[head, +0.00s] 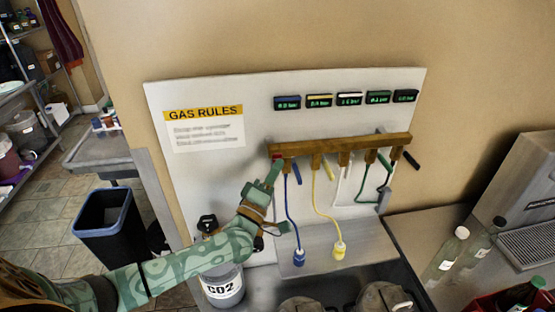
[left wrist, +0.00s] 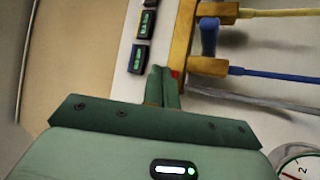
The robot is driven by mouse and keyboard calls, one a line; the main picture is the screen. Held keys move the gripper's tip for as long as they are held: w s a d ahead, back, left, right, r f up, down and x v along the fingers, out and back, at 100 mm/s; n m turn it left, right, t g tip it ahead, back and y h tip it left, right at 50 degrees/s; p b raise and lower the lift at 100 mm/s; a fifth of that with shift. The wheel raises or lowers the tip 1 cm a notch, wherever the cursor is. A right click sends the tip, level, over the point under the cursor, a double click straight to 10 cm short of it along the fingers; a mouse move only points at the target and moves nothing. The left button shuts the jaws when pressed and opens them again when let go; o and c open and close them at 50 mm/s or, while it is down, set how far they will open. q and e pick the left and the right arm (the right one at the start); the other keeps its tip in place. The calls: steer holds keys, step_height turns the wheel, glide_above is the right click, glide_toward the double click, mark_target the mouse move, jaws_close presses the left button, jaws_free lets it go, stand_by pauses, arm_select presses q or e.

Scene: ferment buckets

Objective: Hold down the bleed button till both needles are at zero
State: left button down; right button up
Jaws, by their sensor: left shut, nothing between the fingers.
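A small red button (head: 277,156) sits at that end, right at the fingertips. In the left wrist view the red of the button (left wrist: 176,74) shows just beside the tips of the shut fingers (left wrist: 163,72); I cannot tell whether it is pressed in. No gauge needle can be read in the head view. A white round face (left wrist: 298,164) is cut off at the left wrist view's corner. My right gripper is not in view.
Several small displays (head: 349,99) line the white board (head: 210,90) above the bar. Blue and yellow hoses (head: 317,195) hang below it. A CO2 cylinder (head: 222,286) stands under my left arm. Bottles (head: 447,252) stand on the counter at right.

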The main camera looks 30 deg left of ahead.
arm_select(q)
steer(key=shift+w+a, duration=0.45)
steer(key=shift+w, duration=0.15)
stand_by(1.6)
steer(key=shift+s+d, duration=0.1)
stand_by(4.5)
steer(key=shift+s+d+p, duration=0.35)
steer(key=shift+s+d, duration=0.15)
steer(key=shift+s, duration=0.2)
steer(key=shift+s+d+p, duration=0.6)
steer(key=shift+s+d, duration=0.2)
steer(key=shift+s, duration=0.2)
steer(key=shift+s+d+p, duration=0.55)
steer(key=shift+s+d, duration=0.2)
steer(key=shift+s, duration=0.25)
